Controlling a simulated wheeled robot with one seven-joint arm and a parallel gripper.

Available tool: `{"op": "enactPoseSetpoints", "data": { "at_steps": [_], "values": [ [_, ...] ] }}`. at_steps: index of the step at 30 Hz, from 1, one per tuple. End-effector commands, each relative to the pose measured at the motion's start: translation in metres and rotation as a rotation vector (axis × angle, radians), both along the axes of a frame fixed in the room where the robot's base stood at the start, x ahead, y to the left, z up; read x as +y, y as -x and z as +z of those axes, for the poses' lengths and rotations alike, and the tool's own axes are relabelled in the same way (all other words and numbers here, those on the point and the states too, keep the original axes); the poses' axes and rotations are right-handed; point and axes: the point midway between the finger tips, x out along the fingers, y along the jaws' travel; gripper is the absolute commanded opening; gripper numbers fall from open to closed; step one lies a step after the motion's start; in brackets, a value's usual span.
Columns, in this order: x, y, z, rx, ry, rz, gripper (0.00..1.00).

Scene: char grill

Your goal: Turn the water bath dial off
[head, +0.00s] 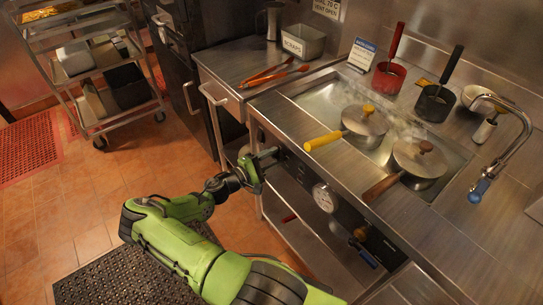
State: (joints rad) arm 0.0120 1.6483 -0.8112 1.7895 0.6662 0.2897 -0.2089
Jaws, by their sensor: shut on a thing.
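The water bath (319,101) is a steel basin set in the counter, with two lidded pots in it and faint steam above. Its dark front panel (299,172) faces my arm. My gripper (272,157) is at the left end of this panel, its fingers shut on what seems to be the water bath dial. The fingers and the small view hide most of the dial, so its setting cannot be read. A round white gauge (324,197) sits on the panel to the right of my gripper.
A drawer handle (213,96) lies left of my gripper. A wheeled rack (92,70) stands at the back left.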

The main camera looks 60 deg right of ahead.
Motion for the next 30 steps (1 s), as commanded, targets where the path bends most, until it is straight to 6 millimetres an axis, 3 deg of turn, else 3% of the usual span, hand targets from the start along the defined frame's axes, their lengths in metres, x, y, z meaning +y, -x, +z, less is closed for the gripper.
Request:
{"op": "enactPoseSetpoints", "data": {
  "at_steps": [30],
  "values": [
    [0.0024, 0.0042, -0.003, 0.826, -0.423, 0.0, 0.11]
  ]
}}
